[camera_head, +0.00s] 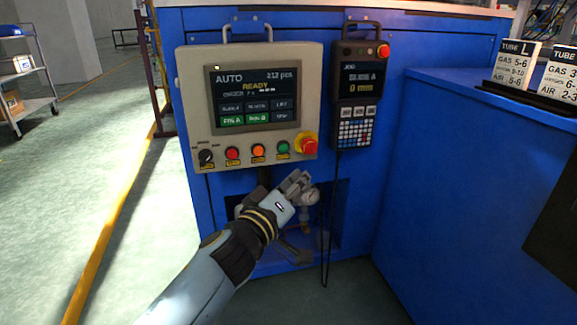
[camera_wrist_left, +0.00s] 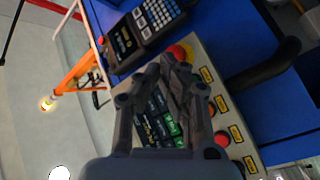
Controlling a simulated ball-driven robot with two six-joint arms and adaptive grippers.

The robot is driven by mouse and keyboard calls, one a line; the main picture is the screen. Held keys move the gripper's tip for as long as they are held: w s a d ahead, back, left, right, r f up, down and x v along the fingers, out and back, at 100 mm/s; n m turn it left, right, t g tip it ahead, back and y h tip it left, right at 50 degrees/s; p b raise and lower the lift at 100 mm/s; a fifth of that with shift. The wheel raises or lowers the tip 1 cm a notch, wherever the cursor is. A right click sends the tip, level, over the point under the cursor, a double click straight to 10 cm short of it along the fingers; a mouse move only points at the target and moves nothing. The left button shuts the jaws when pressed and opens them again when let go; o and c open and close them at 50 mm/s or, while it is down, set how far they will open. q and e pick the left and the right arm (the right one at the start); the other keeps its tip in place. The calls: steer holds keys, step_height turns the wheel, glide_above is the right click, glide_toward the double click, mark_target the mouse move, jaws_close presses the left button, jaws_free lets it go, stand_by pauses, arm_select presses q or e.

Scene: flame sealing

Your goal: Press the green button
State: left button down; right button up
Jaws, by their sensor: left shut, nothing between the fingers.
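The green button (camera_head: 283,147) is on the lower row of the beige control panel (camera_head: 195,95), between an orange button (camera_head: 258,150) and a red-and-yellow emergency stop (camera_head: 307,145). My left gripper (camera_head: 302,176) is shut and empty. In the head view its fingertips show just below the panel's lower edge, below and slightly right of the green button, without visible contact. In the left wrist view the shut fingers (camera_wrist_left: 172,60) point toward the emergency stop (camera_wrist_left: 184,51) and hide the green button. My right gripper is not in view.
A red button (camera_head: 232,153) and a black knob (camera_head: 206,157) are on the same row. The screen (camera_head: 255,95) reads AUTO, READY. A handheld pendant (camera_head: 357,85) hangs at right with its cable. A blue cabinet (camera_head: 450,170) stands at right. Floor at left is open.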

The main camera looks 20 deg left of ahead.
mark_target(284, 148)
arm_select(q)
steer(key=shift+w, duration=0.45)
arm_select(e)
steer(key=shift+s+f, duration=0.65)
arm_select(q)
steer(key=shift+f, duration=0.1)
steer(key=w+a, duration=0.1)
steer(key=w, duration=0.1)
steer(key=w+a+b, duration=0.1)
steer(key=w, duration=0.1)
steer(key=w+a+b, duration=0.1)
steer(key=w+a, duration=0.1)
steer(key=shift+w, duration=0.1)
steer(key=shift+w+a, duration=0.4)
steer(key=shift+w, duration=0.1)
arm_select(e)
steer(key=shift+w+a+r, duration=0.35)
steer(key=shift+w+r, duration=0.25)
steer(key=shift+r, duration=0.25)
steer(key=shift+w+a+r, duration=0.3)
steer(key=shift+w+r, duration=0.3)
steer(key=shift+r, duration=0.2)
arm_select(q)
steer(key=shift+w+a, duration=0.1)
steer(key=shift+w, duration=0.05)
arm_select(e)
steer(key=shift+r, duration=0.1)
arm_select(q)
steer(key=shift+w+a, duration=0.15)
steer(key=shift+w, duration=0.05)
